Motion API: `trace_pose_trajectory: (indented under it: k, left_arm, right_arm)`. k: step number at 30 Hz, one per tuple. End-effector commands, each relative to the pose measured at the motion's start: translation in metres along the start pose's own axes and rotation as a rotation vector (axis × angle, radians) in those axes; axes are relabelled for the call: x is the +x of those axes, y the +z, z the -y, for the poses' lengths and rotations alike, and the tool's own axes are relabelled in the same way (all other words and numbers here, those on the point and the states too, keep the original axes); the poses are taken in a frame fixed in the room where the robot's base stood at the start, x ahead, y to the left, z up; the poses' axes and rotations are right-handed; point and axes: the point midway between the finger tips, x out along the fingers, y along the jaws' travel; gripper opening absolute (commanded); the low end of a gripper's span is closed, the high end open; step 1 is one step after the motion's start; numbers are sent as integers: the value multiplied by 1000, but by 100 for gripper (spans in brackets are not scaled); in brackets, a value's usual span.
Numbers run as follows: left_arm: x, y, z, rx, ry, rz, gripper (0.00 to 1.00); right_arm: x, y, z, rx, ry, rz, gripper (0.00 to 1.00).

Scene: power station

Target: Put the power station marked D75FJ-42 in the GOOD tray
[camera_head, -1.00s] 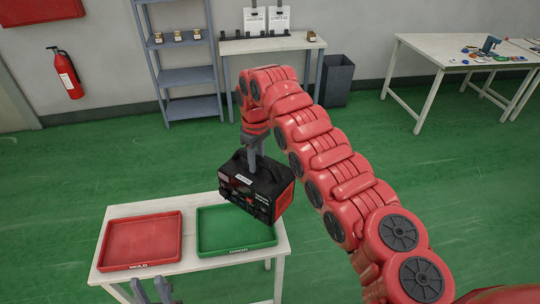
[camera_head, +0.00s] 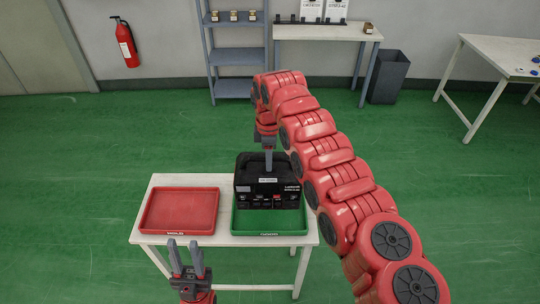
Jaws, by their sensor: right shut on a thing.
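The black and red power station (camera_head: 266,190) hangs from my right gripper (camera_head: 268,162), which is shut on its top handle. It is above the back part of the green GOOD tray (camera_head: 270,225); I cannot tell whether its base touches the tray. The label on its top is too small to read. My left gripper (camera_head: 186,257) is open and empty in front of the table's near edge.
A grey shelf (camera_head: 234,50) with small boxes and a white table (camera_head: 320,33) stand at the back wall. A dark bin (camera_head: 388,77) stands beside them. A fire extinguisher (camera_head: 125,42) hangs on the wall. Green floor around the table is clear.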

Motion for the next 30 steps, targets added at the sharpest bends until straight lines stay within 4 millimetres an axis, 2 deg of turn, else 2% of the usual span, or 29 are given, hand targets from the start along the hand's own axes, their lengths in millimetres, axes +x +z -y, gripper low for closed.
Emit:
trace_pose_trajectory:
  k: [11,18,21,30]
  left_arm:
    - [-3,0,0,0,0,0,36]
    - [-15,2,-1,0,0,0,36]
    - [-28,5,-1,0,0,0,36]
    - [-51,9,-2,0,0,0,36]
  right_arm:
    - [31,-1,-1,-2,6,-1,0]
    - [56,-1,-2,0,8,-2,0]
    - [68,0,-2,0,9,-2,0]
    - [89,0,-2,1,8,-2,0]
